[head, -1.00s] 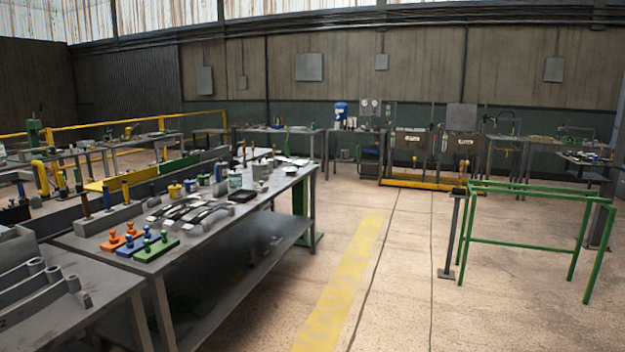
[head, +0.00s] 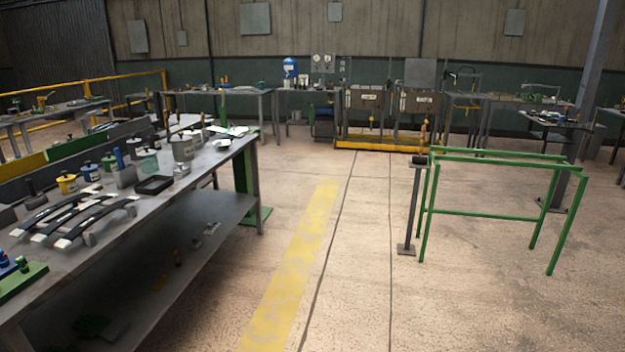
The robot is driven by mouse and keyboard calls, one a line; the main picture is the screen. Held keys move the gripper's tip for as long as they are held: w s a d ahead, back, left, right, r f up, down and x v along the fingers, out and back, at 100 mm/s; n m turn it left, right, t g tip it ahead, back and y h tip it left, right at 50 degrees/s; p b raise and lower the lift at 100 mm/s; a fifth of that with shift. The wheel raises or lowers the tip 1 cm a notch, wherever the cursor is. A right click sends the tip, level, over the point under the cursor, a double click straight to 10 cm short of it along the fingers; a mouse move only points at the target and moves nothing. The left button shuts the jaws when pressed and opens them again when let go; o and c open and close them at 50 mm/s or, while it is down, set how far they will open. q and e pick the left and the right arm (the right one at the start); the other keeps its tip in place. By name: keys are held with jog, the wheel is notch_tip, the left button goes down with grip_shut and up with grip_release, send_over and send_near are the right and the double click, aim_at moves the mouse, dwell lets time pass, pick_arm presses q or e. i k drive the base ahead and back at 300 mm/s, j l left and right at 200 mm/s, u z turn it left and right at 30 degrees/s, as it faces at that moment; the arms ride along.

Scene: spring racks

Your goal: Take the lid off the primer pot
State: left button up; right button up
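Several small pots stand on the grey workbench (head: 225,160) at the left of the head view. One is yellow (head: 67,184), one is dark green and white (head: 147,162), and a larger grey pot (head: 184,147) stands beside them. Another small pot (head: 91,171) stands between the yellow one and a blue-topped item. I cannot tell which of them is the primer pot, as no label is readable at this size. Neither of my grippers is in view.
Curved metal leaf springs (head: 78,218) and a black tray (head: 154,185) lie on the bench. A green frame (head: 490,215) and a dark post (head: 410,210) stand to the right. Open floor with a yellow stripe (head: 290,270) lies between. Benches and yellow-based racks (head: 380,146) line the back wall.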

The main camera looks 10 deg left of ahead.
aim_at(134, 139)
jog(key=i, duration=3.85)
jog(key=i+u, duration=0.25)
jog(key=i, duration=0.2)
jog(key=i+l+u, duration=0.25)
jog(key=i, duration=0.15)
jog(key=i+l+u, duration=0.3)
jog(key=i+j, duration=0.1)
